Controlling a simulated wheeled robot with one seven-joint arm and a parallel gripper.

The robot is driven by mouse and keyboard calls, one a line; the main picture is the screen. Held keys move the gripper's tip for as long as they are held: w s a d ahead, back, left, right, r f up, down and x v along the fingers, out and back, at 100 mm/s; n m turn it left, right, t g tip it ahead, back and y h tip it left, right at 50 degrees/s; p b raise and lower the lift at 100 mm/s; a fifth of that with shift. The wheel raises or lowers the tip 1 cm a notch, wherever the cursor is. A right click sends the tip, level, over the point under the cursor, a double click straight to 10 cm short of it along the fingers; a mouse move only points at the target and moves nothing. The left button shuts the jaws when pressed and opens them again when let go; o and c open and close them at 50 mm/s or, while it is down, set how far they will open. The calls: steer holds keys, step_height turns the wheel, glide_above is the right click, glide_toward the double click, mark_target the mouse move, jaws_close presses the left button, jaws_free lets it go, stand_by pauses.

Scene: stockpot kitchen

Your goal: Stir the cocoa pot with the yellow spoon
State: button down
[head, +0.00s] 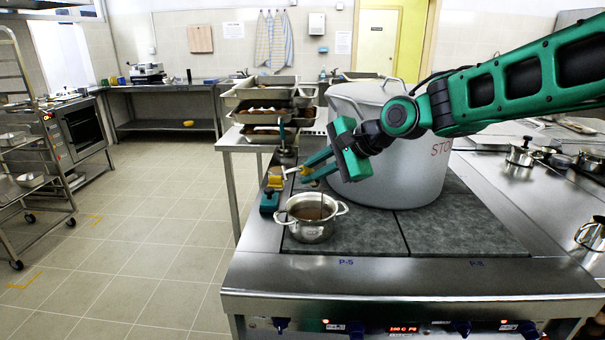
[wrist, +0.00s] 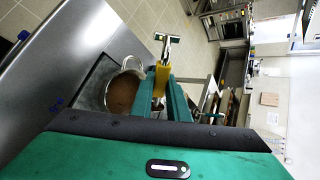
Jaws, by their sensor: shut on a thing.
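The small steel cocoa pot (head: 310,232) stands on the dark hob plate near the front left, with brown cocoa in it. It also shows in the wrist view (wrist: 107,98), left of the fingers. My gripper (head: 306,170) is above the pot's rear rim, its green fingers reaching left. It is shut on the yellow handle of the spoon (wrist: 162,80). A thin stem shows upright at the pot, apparently the spoon's. The spoon's lower end is hidden, so I cannot tell how deep it sits.
A large stockpot (head: 412,172) stands close behind my gripper on the right. A small green and yellow stand (head: 270,201) is left of the pot at the hob's edge. Trays (head: 268,117) are stacked behind. The hob plate (head: 455,228) is clear at the front right.

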steer(key=d+t+y, duration=0.1)
steer(key=y, duration=0.1)
steer(key=d+m+y, duration=0.1)
steer(key=d+y, duration=0.1)
steer(key=d+f+t+y, duration=0.1)
steer(key=y, duration=0.1)
steer(key=shift+s+d+m+t+y, duration=0.3)
steer(key=shift+s+d+m+y, duration=0.05)
steer(key=shift+s+m+y, duration=0.05)
steer(key=shift+d+f+y, duration=0.2)
steer(key=shift+f+y, duration=0.05)
steer(key=shift+y, duration=0.05)
steer(key=shift+d+t+y, duration=0.2)
steer(key=shift+t+y, duration=0.1)
steer(key=shift+t, duration=0.1)
steer(key=shift+s+d+f+m+y, duration=0.1)
steer(key=shift+f+m+y, duration=0.1)
steer(key=shift+m+y, duration=0.1)
steer(key=shift+s+d+r, duration=0.1)
steer(key=shift+s+d, duration=0.05)
stand_by(0.4)
stand_by(2.2)
